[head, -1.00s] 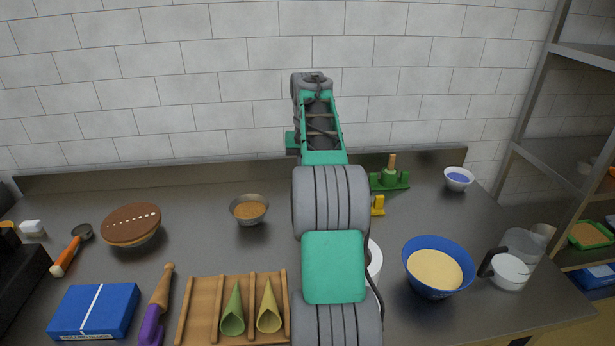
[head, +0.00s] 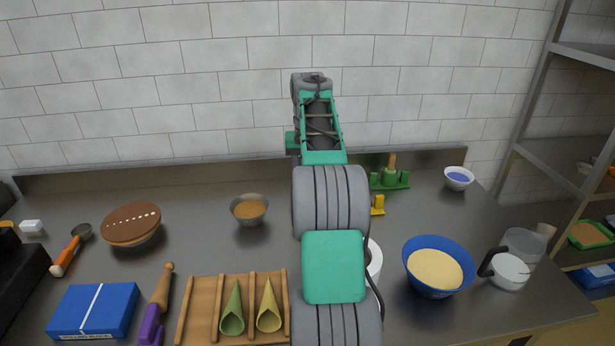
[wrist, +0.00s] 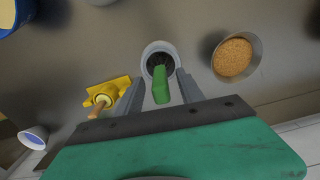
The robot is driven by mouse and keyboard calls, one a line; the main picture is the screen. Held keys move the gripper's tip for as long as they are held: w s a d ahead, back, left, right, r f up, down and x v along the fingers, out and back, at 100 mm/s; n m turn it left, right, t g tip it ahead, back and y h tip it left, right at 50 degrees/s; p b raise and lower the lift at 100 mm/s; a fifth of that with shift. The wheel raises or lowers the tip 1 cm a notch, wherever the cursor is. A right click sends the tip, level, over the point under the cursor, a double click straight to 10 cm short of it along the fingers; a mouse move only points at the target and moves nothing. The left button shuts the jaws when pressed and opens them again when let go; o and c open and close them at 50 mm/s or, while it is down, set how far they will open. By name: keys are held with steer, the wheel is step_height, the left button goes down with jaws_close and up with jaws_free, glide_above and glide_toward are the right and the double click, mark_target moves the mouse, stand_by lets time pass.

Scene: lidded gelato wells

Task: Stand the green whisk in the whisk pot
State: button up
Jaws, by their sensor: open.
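The green whisk (wrist: 161,86) shows in the wrist view with its green handle pointing up toward the camera. Its lower end is inside the pale whisk pot (wrist: 148,54), whose inside is dark. My gripper (wrist: 160,74) is open, one finger on each side of the handle, with gaps showing between handle and fingers. My arm hides the whisk and my gripper there.
A bowl of brown crumbs (head: 249,209) stands left of my arm. A yellow stand (wrist: 104,93) with a wooden-tipped tool is near my gripper. A blue bowl of cream (head: 437,269) is right of the pot. A wooden cone rack (head: 205,300) lies front left.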

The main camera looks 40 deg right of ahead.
step_height(320, 180, up, 8)
steer(key=p, duration=0.7)
steer(key=shift+r+p, duration=0.1)
steer(key=shift+p, duration=0.25)
steer(key=shift+f, duration=0.2)
